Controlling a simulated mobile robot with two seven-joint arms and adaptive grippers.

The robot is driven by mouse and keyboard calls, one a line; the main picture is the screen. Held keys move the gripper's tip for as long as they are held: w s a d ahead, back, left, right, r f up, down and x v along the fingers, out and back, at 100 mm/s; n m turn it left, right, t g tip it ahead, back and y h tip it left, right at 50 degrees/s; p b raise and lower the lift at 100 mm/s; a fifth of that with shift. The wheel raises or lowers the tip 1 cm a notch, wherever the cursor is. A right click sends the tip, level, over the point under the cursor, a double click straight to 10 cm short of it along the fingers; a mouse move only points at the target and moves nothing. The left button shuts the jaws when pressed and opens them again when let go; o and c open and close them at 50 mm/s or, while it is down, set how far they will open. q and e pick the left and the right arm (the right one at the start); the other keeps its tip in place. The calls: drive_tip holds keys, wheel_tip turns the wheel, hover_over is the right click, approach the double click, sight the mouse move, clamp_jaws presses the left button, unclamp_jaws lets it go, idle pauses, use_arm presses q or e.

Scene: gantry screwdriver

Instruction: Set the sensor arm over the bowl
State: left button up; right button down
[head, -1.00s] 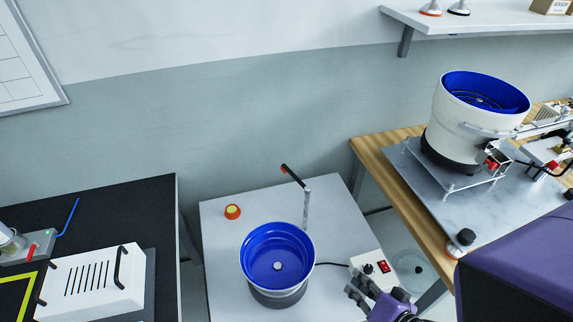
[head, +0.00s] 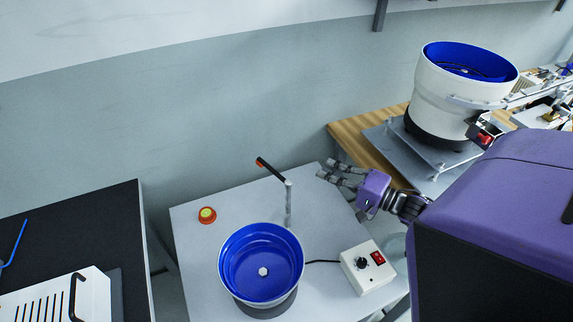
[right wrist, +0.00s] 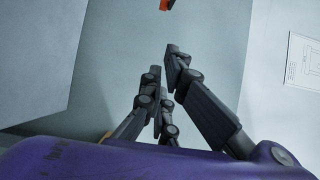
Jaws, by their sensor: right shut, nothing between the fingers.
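The sensor arm (head: 270,170) is a short black bar with a red-orange end, on top of a grey post (head: 288,205). It points up and left in the head view, toward the wall and off the bowl. The blue bowl (head: 262,262) sits in front of the post on a light grey table. My right gripper (head: 326,169) is shut and empty, to the right of the post and apart from it. In the right wrist view, its dark fingers (right wrist: 162,62) point toward the red-orange end of the sensor arm (right wrist: 166,5) at the top edge. My left gripper is not in view.
A white control box (head: 368,267) with a red switch and a black knob stands right of the bowl, its cable running toward the bowl. A second, white-walled bowl feeder (head: 460,95) stands on the wooden bench behind right.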

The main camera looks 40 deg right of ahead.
sight(274, 171)
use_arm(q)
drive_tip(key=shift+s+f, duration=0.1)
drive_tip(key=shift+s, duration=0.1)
use_arm(e)
drive_tip(key=shift+w, duration=0.1)
use_arm(q)
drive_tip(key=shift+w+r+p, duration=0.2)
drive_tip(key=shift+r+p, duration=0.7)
drive_tip(key=shift+p, duration=0.05)
use_arm(e)
drive_tip(key=w+a, duration=0.7)
drive_tip(key=w, duration=0.2)
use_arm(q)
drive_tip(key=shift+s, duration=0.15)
use_arm(e)
drive_tip(key=shift+s+a, duration=0.1)
drive_tip(key=shift+a, duration=0.05)
